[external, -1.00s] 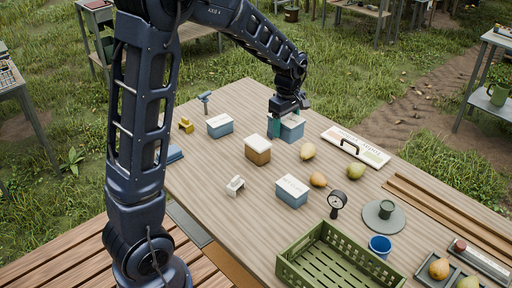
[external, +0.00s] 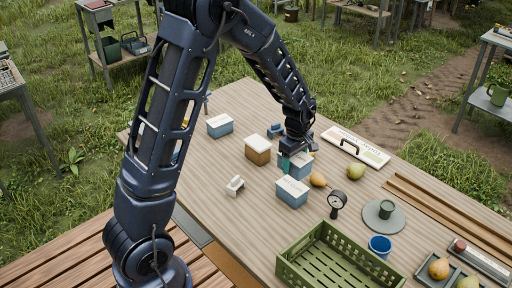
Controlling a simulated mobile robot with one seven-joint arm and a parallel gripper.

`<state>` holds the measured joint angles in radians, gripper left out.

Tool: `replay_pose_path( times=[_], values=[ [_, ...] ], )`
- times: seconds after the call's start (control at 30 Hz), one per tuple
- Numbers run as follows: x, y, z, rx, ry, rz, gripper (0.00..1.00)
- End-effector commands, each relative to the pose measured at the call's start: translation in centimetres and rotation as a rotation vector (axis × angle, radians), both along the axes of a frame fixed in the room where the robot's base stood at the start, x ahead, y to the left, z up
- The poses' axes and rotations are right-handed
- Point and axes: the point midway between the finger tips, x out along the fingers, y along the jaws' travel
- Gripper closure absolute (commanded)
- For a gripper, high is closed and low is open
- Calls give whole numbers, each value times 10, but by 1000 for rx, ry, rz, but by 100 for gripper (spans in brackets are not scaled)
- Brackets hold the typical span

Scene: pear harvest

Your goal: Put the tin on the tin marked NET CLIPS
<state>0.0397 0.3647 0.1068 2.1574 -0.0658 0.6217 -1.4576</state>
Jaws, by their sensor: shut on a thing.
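A brown tin with a white lid (external: 258,152) stands to the left of the held tin. A third blue tin with a white lid (external: 220,127) stands farther back left. The lid lettering is too small to read, so I cannot tell which tin is marked NET CLIPS.
A green crate (external: 332,262) stands at the front. A small white item (external: 235,185) is left of the front tin.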

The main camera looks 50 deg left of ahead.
Motion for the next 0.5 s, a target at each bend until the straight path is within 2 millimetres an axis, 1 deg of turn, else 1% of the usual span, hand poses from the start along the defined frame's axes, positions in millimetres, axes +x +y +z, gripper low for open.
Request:
replay_pose_path(
  times=[0.03, 0.1, 0.37, 0.5],
  values=[
    [-1, 0, -9, 0, 3, 0, 67],
    [0, 0, -18, 0, 1, 0, 67],
    [0, 1, -34, 0, 0, 0, 67],
    [0, 0, -51, 0, 2, 0, 67]
  ],
)
